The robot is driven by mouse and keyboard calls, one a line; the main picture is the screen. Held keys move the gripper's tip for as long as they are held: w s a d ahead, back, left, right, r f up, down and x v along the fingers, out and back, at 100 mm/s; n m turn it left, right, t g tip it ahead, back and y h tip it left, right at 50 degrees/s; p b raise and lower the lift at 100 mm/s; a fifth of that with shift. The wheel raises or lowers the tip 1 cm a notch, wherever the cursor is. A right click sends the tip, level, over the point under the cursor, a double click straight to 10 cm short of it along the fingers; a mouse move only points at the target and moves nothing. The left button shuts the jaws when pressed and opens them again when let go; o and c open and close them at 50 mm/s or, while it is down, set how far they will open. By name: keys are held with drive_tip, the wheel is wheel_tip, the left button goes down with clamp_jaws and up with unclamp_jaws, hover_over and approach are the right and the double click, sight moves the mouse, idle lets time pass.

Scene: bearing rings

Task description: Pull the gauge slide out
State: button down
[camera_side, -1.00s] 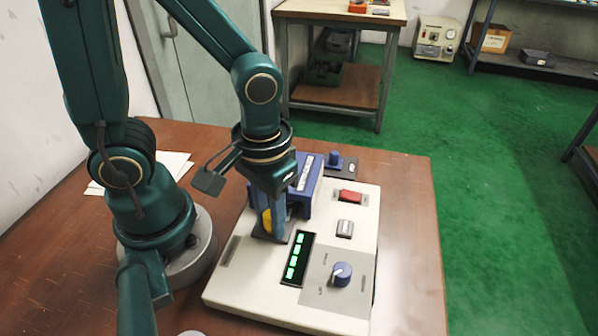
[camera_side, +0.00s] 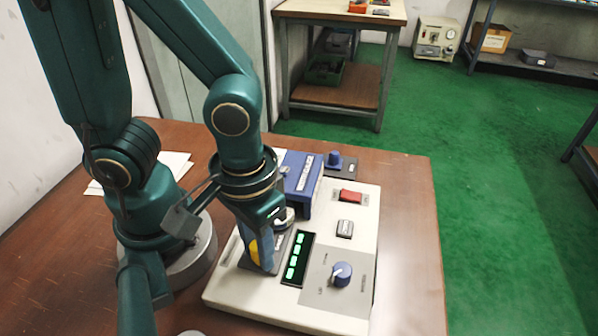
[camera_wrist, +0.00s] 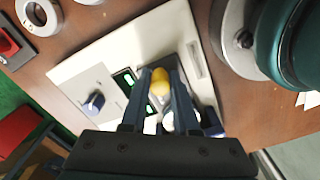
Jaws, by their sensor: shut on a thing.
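The gauge slide (camera_side: 247,263) is a dark grey plate on the beige instrument. It stands out from the front of the blue housing (camera_side: 303,178). My gripper (camera_side: 260,258) is shut on the slide's yellow knob (camera_side: 253,250), which also shows between the fingertips in the wrist view (camera_wrist: 160,82). A pale metallic round part (camera_side: 285,216) shows between my gripper and the housing; it is partly hidden, and I cannot tell whether it rests on the slide.
In the wrist view, a pale ring (camera_wrist: 20,12) lies on the table.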

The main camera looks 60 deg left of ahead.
drive_tip(key=shift+s+d, duration=2)
drive_tip(key=shift+d, duration=0.15)
drive_tip(key=shift+s+d, duration=0.15)
drive_tip(key=shift+d, duration=0.05)
drive_tip(key=c, duration=0.8)
unclamp_jaws()
drive_tip(key=shift+c, duration=0.2)
wheel_tip(320, 180, up, 7)
drive_tip(key=shift+a, duration=0.2)
